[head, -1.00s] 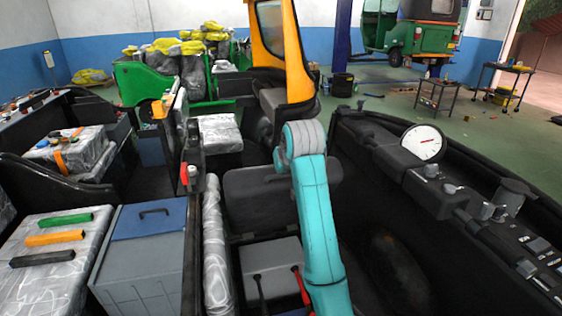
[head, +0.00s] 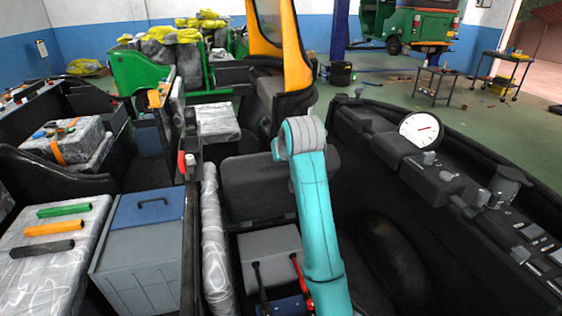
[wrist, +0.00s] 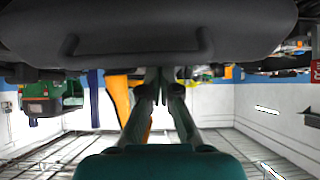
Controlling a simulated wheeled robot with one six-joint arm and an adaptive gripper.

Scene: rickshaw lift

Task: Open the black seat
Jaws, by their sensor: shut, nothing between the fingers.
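The black seat (head: 252,184) stands tipped up at a steep angle in the head view, with the space below it open. In the wrist view its dark underside or face (wrist: 150,25) fills the top, and a bar-shaped handle (wrist: 137,50) runs across it. My gripper (wrist: 163,82) is shut and empty, its fingertips close to the seat's edge by the handle; I cannot tell whether they touch. In the head view my teal arm passes just right of the seat and my gripper is hidden.
A grey box (head: 268,257) with black and red cables sits in the opening below the seat. A grey bin with a blue lid (head: 148,216) stands left. A dashboard with a white gauge (head: 421,130) lies right. A yellow post (head: 293,62) rises behind.

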